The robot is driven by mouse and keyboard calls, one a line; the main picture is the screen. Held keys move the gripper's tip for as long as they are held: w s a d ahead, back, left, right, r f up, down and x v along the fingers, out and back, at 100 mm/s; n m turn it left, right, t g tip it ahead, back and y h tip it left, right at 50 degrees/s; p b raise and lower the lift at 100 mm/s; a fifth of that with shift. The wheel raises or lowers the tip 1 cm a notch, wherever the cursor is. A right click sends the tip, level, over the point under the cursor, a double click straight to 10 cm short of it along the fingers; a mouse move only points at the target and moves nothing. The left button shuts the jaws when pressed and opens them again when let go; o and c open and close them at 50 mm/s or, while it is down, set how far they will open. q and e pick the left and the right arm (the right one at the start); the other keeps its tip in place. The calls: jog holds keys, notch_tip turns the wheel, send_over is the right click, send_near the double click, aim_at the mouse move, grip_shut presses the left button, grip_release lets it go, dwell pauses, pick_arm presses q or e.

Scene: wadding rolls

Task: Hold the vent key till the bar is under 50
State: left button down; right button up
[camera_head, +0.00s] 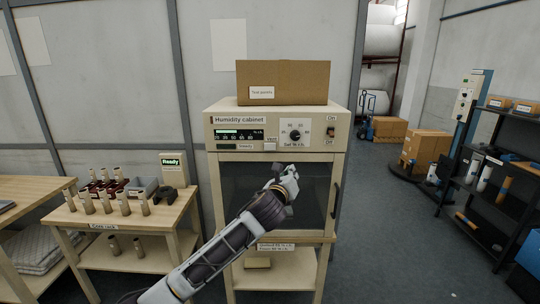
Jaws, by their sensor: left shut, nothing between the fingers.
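The humidity cabinet (216,180) stands ahead, with a control panel across its top. The vent key (270,146) is a small pale key under a "Vent" label, right of the display. The green bar (228,132) lies in a dark display above a row of numbers; its exact reading is too small to tell. A small dark "Steady" lamp field (245,147) sits below it. My left gripper (290,178) is shut and empty, in front of the dark door window, below the vent key and apart from it in the picture. My right gripper is not in view.
A dial (295,135) and an On/Off switch (331,132) are right of the key. A cardboard box (283,82) sits on the cabinet. A wooden table (125,222) with several rolls is at left. Shelves (490,165) stand at right, with clear floor between.

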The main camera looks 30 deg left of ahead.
pick_arm(q)
jog(key=s+a+r+m+g+y, duration=0.1)
jog(key=s+a+y, duration=0.2)
jog(key=a+y, duration=0.3)
jog(key=shift+a+g, duration=0.4)
jog(key=shift+a, duration=0.05)
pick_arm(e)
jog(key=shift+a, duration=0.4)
pick_arm(q)
jog(key=shift+w+a+r, duration=0.1)
jog(key=shift+w, duration=0.05)
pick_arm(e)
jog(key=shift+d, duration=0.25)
pick_arm(q)
jog(key=p, duration=0.2)
send_near(270, 150)
jog(key=shift+x, duration=3.35)
jog(key=shift+w+a+f, duration=0.1)
jog(key=shift+a+f, duration=0.1)
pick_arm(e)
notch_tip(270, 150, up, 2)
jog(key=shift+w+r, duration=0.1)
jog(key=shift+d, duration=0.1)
pick_arm(q)
jog(key=shift+w, duration=0.15)
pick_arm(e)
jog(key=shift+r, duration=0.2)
